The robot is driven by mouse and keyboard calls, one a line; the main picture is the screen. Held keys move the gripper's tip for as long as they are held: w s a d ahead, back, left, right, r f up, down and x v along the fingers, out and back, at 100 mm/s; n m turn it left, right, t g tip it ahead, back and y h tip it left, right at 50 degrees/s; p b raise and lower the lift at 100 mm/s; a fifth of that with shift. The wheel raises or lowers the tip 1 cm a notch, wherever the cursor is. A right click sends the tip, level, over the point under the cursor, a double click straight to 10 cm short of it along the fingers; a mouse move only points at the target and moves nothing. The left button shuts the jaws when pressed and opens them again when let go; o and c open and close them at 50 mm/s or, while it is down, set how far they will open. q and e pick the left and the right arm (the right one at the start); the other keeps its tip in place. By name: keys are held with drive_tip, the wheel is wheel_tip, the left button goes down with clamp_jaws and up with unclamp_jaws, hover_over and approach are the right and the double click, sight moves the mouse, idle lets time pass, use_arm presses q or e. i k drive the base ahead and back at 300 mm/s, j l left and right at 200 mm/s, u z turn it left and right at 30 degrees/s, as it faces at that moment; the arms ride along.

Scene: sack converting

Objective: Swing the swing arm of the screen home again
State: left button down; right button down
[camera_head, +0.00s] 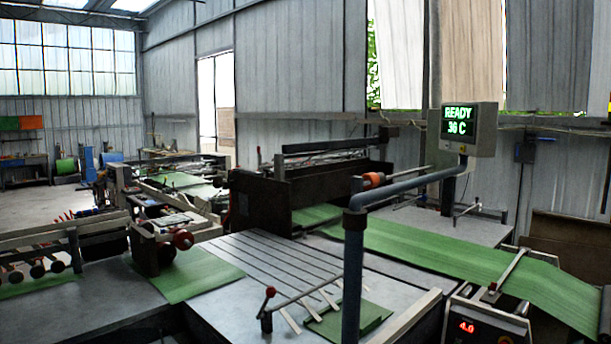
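The screen (469,129) is a light grey box at the upper right, its green text reading "READY" and "36 C". Its swing arm (412,184) is a blue-grey tube. It runs from the top of an upright post (353,270) in the front middle, right and slightly up to below the screen. Neither of my grippers is in view, and nothing is seen touching the arm or screen.
A green web (440,250) runs across the machine table behind the post. A red-knobbed lever (268,300) stands left of the post. A control box (480,322) showing "4.0" is at the lower right. A dark machine housing (310,190) stands behind the arm's left end.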

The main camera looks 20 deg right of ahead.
sight(360, 200)
drive_tip(key=l+z, duration=0.15)
drive_tip(key=z, duration=0.25)
drive_tip(key=l+z, duration=0.1)
drive_tip(key=z, duration=0.35)
drive_tip(key=i+l+z, duration=0.1)
drive_tip(key=z, duration=0.3)
